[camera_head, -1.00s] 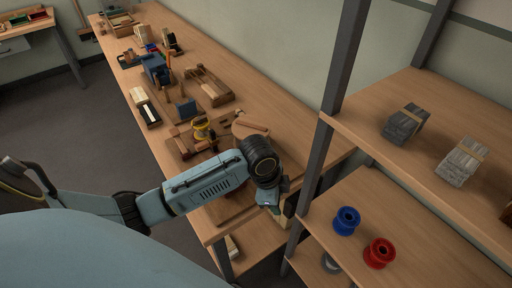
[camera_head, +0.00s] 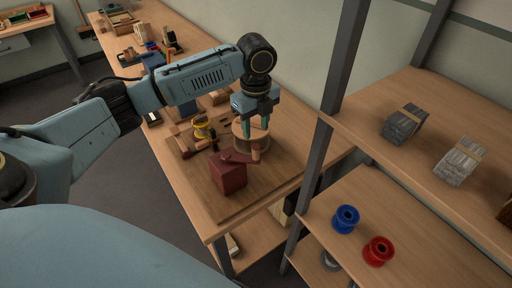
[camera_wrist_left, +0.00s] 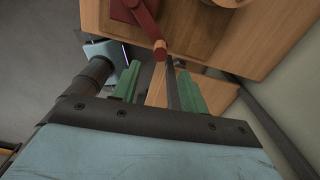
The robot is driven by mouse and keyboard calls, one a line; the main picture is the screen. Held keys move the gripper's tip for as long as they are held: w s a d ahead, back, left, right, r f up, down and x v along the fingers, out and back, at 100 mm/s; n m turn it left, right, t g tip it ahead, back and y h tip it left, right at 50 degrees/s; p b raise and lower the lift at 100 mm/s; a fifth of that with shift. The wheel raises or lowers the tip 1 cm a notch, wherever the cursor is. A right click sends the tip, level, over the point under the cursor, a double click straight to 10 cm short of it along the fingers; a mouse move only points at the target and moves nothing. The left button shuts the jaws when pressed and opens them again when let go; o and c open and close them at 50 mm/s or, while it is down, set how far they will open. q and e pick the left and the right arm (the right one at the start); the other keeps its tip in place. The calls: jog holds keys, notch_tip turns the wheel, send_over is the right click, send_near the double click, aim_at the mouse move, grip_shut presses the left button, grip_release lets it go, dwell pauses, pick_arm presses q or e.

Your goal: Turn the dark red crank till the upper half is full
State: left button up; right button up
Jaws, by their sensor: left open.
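The dark red crank box (camera_head: 228,174) stands on the wooden board at the near end of the bench. Its crank arm (camera_head: 236,157) reaches right to an upright brown handle (camera_head: 256,152). My left gripper (camera_head: 255,129) is open, pointing down just behind and above the handle in the head view. In the left wrist view the green fingers (camera_wrist_left: 160,85) are apart, and the handle (camera_wrist_left: 160,50) shows beyond their tips, between them in the picture. I cannot tell whether they touch it. A round wooden piece (camera_head: 239,136) lies behind the crank, partly hidden by my fingers. My right gripper is not in view.
A shelf post (camera_head: 325,125) rises right of the bench. Blue (camera_head: 345,219) and red (camera_head: 379,251) spools stand on the lower shelf. The board's front is clear.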

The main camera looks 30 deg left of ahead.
aim_at(256, 146)
pick_arm(q)
notch_tip(256, 146, down, 9)
jog(key=shift+r, duration=0.1)
dwell(0.3)
grip_shut()
